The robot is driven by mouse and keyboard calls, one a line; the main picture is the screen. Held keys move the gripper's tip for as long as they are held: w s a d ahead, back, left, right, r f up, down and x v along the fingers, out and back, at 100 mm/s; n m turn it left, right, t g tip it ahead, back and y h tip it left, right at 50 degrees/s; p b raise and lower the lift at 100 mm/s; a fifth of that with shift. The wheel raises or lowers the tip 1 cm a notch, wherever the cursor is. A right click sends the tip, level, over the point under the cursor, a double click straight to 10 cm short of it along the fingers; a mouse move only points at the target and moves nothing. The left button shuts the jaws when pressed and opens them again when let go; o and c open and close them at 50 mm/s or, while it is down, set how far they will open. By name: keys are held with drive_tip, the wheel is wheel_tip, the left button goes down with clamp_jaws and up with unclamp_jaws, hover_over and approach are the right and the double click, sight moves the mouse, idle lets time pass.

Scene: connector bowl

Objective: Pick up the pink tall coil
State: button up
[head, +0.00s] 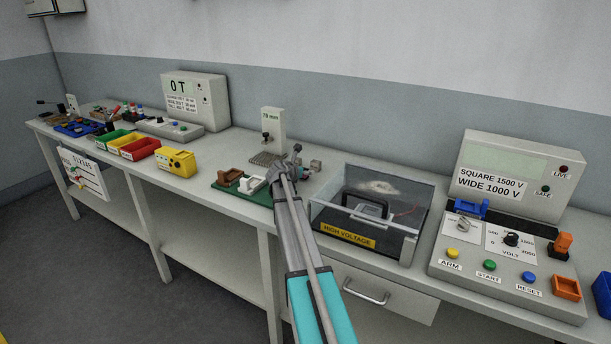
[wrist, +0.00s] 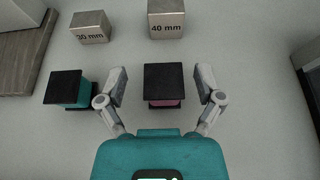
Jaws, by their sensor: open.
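The pink coil (wrist: 166,102) stands upright on the bench in the wrist view, seen from above. Its square black top covers most of its pink body, so its height is hard to judge. My gripper (wrist: 162,84) is open, with one finger on each side of the coil and a gap on both sides. A teal coil (wrist: 64,92) with a black top stands just left of the left finger. In the head view my gripper (head: 293,160) is over the middle of the bench, and I cannot make out the pink coil there.
Metal blocks marked 30 mm (wrist: 91,28) and 40 mm (wrist: 166,20) lie beyond the coils. A high-voltage box (head: 348,238) stands right of my arm. A green board with brown and white holders (head: 252,184) is at the left. Bench right of the pink coil is clear.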

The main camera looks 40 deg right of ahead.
clamp_jaws()
idle(0.5)
drive_tip(key=shift+r, duration=0.15)
wheel_tip(320, 180, up, 2)
drive_tip(key=p, duration=0.2)
drive_tip(key=shift+r+p, duration=0.25)
drive_tip(key=shift+p, duration=0.15)
drive_tip(key=s+a+r+p, duration=0.2)
drive_tip(key=s+r+p, duration=0.3)
drive_tip(key=s, duration=0.1)
drive_tip(key=s+a+r+p, duration=0.3)
drive_tip(key=s+r+p, duration=0.2)
drive_tip(key=s, duration=0.2)
drive_tip(key=shift+a+r, duration=0.15)
drive_tip(key=shift+a, duration=0.2)
drive_tip(key=shift+w, duration=0.1)
